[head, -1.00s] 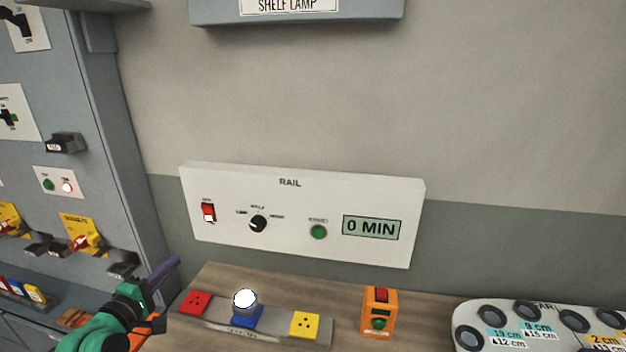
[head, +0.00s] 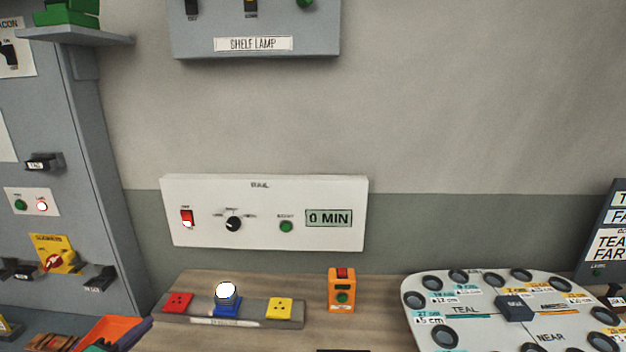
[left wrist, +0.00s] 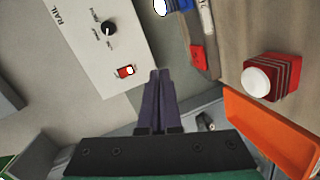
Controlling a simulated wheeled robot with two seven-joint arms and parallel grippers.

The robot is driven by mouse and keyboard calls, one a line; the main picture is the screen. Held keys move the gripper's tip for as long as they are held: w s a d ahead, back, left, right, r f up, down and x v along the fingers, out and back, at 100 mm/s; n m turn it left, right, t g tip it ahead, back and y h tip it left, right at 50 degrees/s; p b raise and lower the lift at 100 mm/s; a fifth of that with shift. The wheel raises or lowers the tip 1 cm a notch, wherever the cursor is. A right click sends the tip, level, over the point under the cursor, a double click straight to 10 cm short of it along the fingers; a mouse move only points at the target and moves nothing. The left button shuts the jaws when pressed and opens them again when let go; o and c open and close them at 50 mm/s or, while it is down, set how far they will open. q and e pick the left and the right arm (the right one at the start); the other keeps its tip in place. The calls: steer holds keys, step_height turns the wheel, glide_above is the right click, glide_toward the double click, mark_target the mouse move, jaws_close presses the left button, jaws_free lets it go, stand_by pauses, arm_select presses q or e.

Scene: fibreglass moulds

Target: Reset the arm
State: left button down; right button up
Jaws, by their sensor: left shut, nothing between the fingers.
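My left gripper (left wrist: 160,78) shows in the left wrist view with its two purple fingers together and nothing between them. Its tips appear in front of the grey gap beside the RAIL panel (left wrist: 95,45). In the head view only a small teal piece of my left arm shows at the bottom left edge, and the fingers cannot be made out there. My right gripper is not in view.
The white RAIL panel (head: 263,240) reads 0 MIN. Below it are a grey strip (head: 253,312) with coloured blocks, an orange box (head: 341,292) and an orange tray (head: 120,329). A round rack (head: 415,318) stands right. A SHELF LAMP box (head: 190,45) hangs above.

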arm_select(q)
steer(key=s+d+f+m+g, duration=0.2)
steer(key=d+f+m, duration=0.1)
steer(key=s+d+f+m+g, duration=0.2)
steer(key=s+d+f+m, duration=0.1)
steer(key=d+f, duration=0.1)
steer(key=s+d+f+m+g+h, duration=0.1)
steer(key=s+d+f+m+g, duration=0.1)
steer(key=s+d+f+m, duration=0.1)
steer(key=shift+d+f+m+g, duration=0.4)
steer(key=shift+d+f, duration=0.05)
steer(key=shift+d, duration=0.05)
steer(key=s+d+f+m+g+y, duration=0.1)
steer(key=s+d+f+m+g, duration=0.15)
steer(key=s+m, duration=0.2)
steer(key=s+d+f+m+g+y, duration=0.1)
steer(key=s+d+m+g, duration=0.15)
steer(key=s, duration=0.35)
step_height(320, 180, down, 28)
steer(key=s+a+g+b, duration=0.1)
steer(key=s+b, duration=0.2)
steer(key=s+a+f+g+b, duration=0.1)
steer(key=s+a+f+b, duration=0.1)
steer(key=s+f, duration=1.2)
steer(key=shift+s+a, duration=0.4)
steer(key=shift+s, duration=0.4)
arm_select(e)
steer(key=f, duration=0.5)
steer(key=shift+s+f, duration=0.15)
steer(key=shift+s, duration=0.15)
